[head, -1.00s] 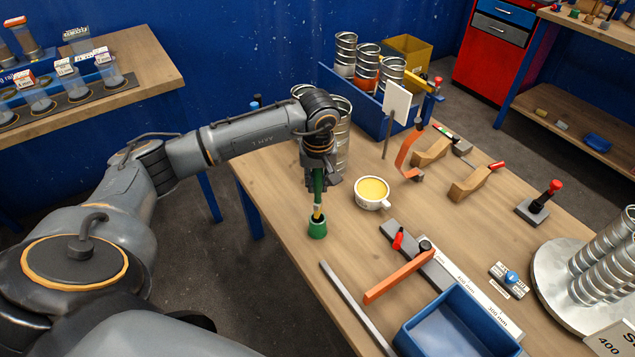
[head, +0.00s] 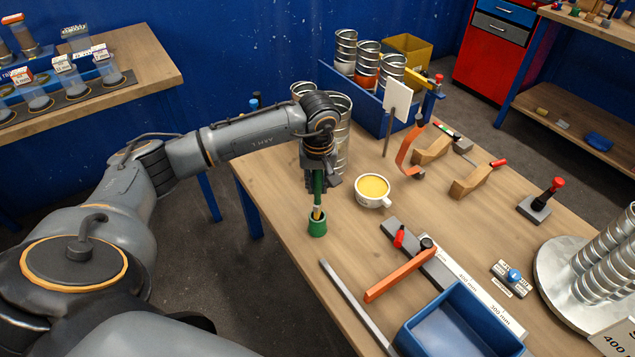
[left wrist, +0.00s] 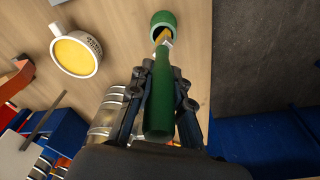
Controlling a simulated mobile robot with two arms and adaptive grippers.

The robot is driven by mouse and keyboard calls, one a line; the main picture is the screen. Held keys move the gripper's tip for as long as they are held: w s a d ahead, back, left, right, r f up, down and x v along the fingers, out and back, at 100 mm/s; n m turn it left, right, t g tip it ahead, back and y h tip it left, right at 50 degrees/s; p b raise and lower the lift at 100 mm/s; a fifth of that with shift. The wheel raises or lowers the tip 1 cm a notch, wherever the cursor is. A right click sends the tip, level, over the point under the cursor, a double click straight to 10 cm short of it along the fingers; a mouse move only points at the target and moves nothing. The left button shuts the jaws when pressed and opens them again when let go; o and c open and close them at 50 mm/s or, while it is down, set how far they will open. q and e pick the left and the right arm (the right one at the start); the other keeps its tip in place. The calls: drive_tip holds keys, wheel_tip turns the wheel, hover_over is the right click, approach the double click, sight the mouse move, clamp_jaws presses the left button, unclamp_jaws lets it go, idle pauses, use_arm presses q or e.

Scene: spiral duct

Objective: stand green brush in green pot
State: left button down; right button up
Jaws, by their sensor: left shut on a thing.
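My left gripper (head: 318,187) is shut on the green brush (head: 318,184) and holds it upright, bristles down, above the table's near left part. The green pot (head: 317,226) stands directly below. The brush's yellow bristle end (head: 317,213) is at the pot's mouth; I cannot tell how deep it reaches. In the left wrist view the brush's green handle (left wrist: 160,100) runs between the fingers, and its bristles overlap the dark opening of the pot (left wrist: 163,18). My right gripper is not in view.
A white cup with yellow content (head: 372,190) stands right of the pot. Metal spiral ducts (head: 342,130) stand close behind the gripper. A grey bar (head: 352,300), an orange-handled tool (head: 400,275) and a blue tray (head: 460,330) lie nearer. The table's left edge is close to the pot.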

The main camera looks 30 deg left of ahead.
sight(318, 198)
use_arm(q)
drive_tip(key=shift+f+b, duration=2.35)
drive_tip(key=shift+f, duration=0.4)
drive_tip(key=c, duration=1.2)
unclamp_jaws()
drive_tip(key=shift+o, duration=0.2)
drive_tip(key=shift+r, duration=0.1)
drive_tip(key=r, duration=0.8)
drive_tip(key=s+d+r, duration=0.1)
drive_tip(key=r, duration=0.2)
drive_tip(key=shift+r, duration=0.4)
